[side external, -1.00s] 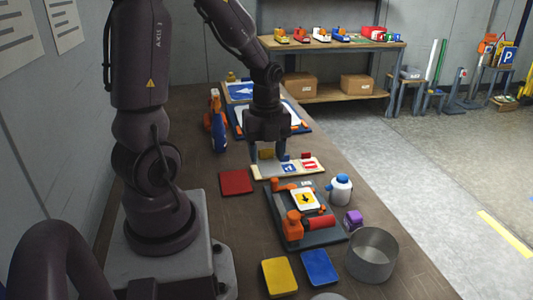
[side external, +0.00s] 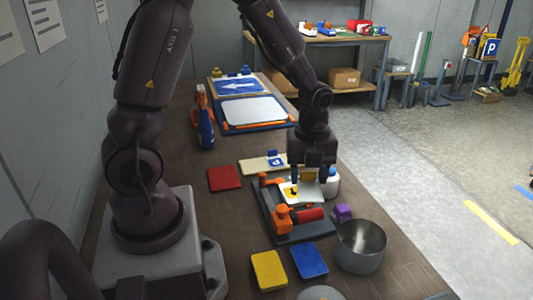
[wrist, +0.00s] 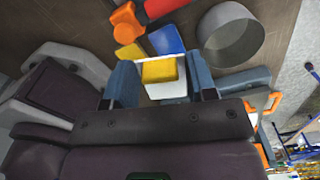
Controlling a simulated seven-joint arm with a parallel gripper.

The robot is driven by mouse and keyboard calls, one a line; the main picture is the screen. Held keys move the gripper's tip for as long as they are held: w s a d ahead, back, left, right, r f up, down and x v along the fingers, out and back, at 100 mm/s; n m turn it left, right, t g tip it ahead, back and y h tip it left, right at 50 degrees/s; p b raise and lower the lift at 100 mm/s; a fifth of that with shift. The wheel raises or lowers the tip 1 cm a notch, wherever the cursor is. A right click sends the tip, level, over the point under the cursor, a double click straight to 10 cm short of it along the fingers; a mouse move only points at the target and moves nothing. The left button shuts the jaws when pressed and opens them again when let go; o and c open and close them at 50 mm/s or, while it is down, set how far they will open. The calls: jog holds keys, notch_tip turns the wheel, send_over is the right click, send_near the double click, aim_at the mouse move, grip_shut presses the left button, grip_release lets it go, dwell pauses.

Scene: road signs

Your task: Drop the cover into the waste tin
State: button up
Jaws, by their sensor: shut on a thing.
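The cover, a pale plate with a yellow block on it, is in my gripper (side external: 313,177). In the wrist view the cover (wrist: 160,72) sits between the two blue-grey fingers, and my gripper (wrist: 163,85) is shut on it. In the side view the cover hangs over the far right part of the dark fixture and partly hides the yellow arrow sign there. The waste tin (side external: 361,246), a round open grey metal can, stands at the near right, apart from the cover. The tin (wrist: 230,36) is at the upper right in the wrist view.
The dark fixture (side external: 309,233) carries an orange clamp (side external: 283,218) and a red roller. A purple block (side external: 342,212) stands beside the tin. A white bottle (side external: 331,184) is close to my gripper. Yellow (side external: 269,271) and blue (side external: 309,260) cards lie in front.

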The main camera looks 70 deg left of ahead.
jog(key=w+d+f+n, duration=0.1)
jog(key=w+d+n, duration=0.2)
jog(key=w+d, duration=0.55)
jog(key=shift+w+a+f, duration=0.15)
jog(key=shift+a+f, duration=0.1)
jog(key=shift+f, duration=0.95)
jog(key=shift+w+a+f, duration=0.2)
jog(key=shift+f, duration=1)
jog(key=shift+w+a+f, duration=0.15)
jog(key=shift+a+f, duration=0.1)
jog(key=shift+f, duration=0.95)
jog(key=o, duration=1.3)
jog(key=shift+r, duration=0.1)
